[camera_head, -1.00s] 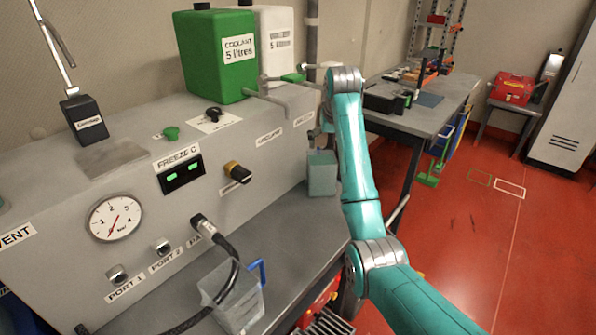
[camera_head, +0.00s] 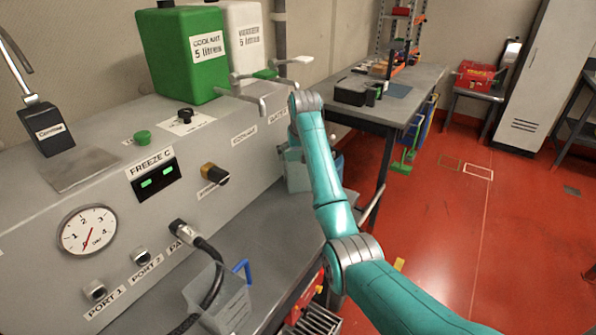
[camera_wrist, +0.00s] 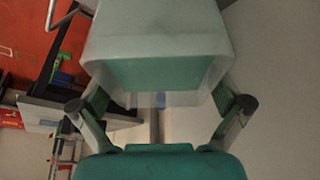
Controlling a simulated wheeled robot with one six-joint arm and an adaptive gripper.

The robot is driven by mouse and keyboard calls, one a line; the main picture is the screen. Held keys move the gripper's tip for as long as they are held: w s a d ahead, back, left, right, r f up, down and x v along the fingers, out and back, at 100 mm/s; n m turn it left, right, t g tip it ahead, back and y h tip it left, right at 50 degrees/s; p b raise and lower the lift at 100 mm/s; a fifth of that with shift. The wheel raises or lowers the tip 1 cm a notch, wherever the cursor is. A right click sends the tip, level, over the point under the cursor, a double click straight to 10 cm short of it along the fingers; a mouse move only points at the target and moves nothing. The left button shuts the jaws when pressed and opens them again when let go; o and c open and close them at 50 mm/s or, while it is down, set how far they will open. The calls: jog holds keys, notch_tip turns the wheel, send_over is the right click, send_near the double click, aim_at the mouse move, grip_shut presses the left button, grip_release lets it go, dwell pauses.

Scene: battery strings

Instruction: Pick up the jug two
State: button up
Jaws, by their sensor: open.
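A translucent jug with a greenish lower part (camera_head: 297,178) stands at the right end of the bench, below the taps, partly hidden by my arm. In the wrist view a pale jug with a green area (camera_wrist: 155,72) fills the upper middle. My gripper (camera_wrist: 160,104) is open, with one finger on each side of the jug's near part; I cannot tell if they touch it. In the head view my arm hides most of the gripper. A second clear jug (camera_head: 228,302) with a blue handle stands at the front of the bench. I read no number on either jug.
A grey panel (camera_head: 110,215) with gauge, ports and knobs runs along the left. A black hose (camera_head: 216,262) hangs by the front jug. Taps (camera_head: 262,88) project above the far jug. A green coolant container (camera_head: 180,55) stands on top.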

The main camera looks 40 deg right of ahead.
jog(key=shift+w+d+f, duration=0.1)
jog(key=shift+w+f, duration=0.1)
jog(key=shift+f, duration=0.45)
jog(key=shift+r, duration=0.1)
jog(key=c, duration=1.5)
jog(key=shift+o, duration=0.2)
jog(key=shift+r, duration=0.15)
